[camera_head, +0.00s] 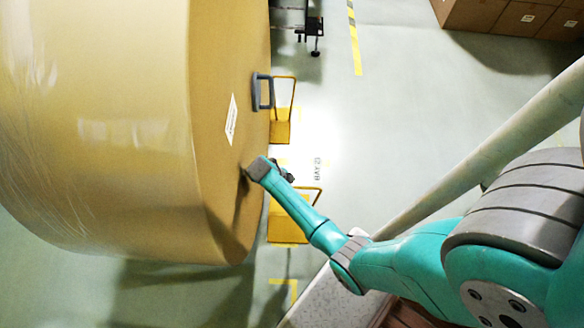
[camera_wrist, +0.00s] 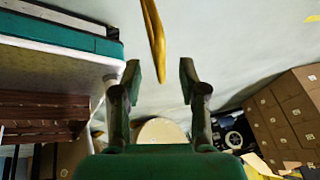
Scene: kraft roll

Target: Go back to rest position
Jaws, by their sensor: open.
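The large kraft roll (camera_head: 100,110), wrapped in clear film, fills the left of the head view. Its flat end face (camera_head: 228,60) carries a white label (camera_head: 231,119). My teal arm reaches from the lower right, and its wrist end is close in front of the lower part of that face; whether it touches the roll is unclear. In the wrist view my gripper (camera_wrist: 161,75) has its two fingers apart with nothing between the tips. The roll is not recognisable in the wrist view.
A grey handle-like loop (camera_head: 263,91) is at the roll's face. Yellow frames (camera_head: 282,125) (camera_head: 288,228) stand beside the roll. A yellow bar (camera_wrist: 155,40) is beyond the fingers. Stacked cartons (camera_head: 510,16) are at upper right and in the wrist view (camera_wrist: 285,115). The middle floor is clear.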

